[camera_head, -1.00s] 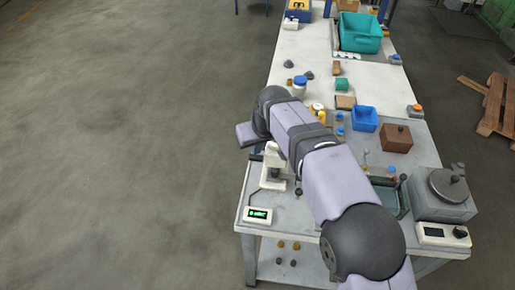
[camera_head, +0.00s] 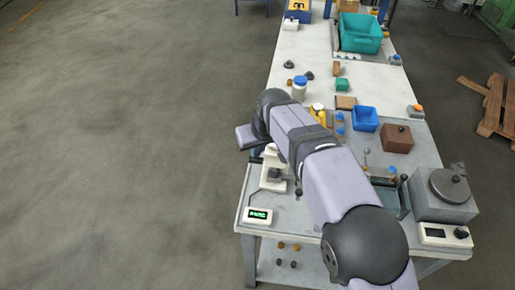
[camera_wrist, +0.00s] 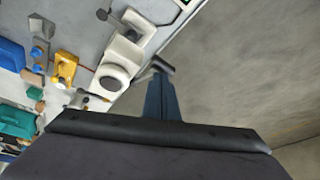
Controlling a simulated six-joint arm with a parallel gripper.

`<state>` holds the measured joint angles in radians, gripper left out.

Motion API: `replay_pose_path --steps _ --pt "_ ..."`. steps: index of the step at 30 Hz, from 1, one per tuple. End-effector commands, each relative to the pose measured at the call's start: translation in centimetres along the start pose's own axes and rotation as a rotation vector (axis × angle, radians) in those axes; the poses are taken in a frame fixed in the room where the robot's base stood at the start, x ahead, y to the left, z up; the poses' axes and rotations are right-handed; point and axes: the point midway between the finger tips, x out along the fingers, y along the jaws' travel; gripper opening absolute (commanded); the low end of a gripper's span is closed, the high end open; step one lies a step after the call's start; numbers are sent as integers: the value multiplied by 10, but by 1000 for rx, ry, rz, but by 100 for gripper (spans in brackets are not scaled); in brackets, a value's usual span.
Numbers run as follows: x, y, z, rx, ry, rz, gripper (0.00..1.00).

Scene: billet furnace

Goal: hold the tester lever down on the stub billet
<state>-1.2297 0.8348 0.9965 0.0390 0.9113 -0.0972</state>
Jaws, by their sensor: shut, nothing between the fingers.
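The white tester (camera_head: 272,177) stands at the table's left edge in the head view, partly behind my arm. Its small display box (camera_head: 258,215) shows green text too small to read. A dark knob (camera_head: 299,192), apparently the lever's end, sits at its right. In the wrist view the tester (camera_wrist: 122,55) is left of my gripper (camera_wrist: 160,68), and a dark knob (camera_wrist: 102,14) lies beyond it. My gripper is shut and empty, beside the tester and seen against the floor. I cannot tell whether it touches anything. I cannot make out the stub billet.
A yellow object (camera_wrist: 64,68) stands near the tester. A blue bin (camera_head: 365,119), a brown box (camera_head: 397,139) and a grey machine with a round lid (camera_head: 448,188) are to the right. A white jar (camera_head: 299,88) stands farther back. Open floor lies left.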

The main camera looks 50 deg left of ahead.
Motion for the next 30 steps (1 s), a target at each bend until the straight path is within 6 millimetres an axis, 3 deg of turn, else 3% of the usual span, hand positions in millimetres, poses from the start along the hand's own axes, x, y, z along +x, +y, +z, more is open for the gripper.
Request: replay_pose_path --steps 30 --pt "10 -2 9 0 -1 0 0"
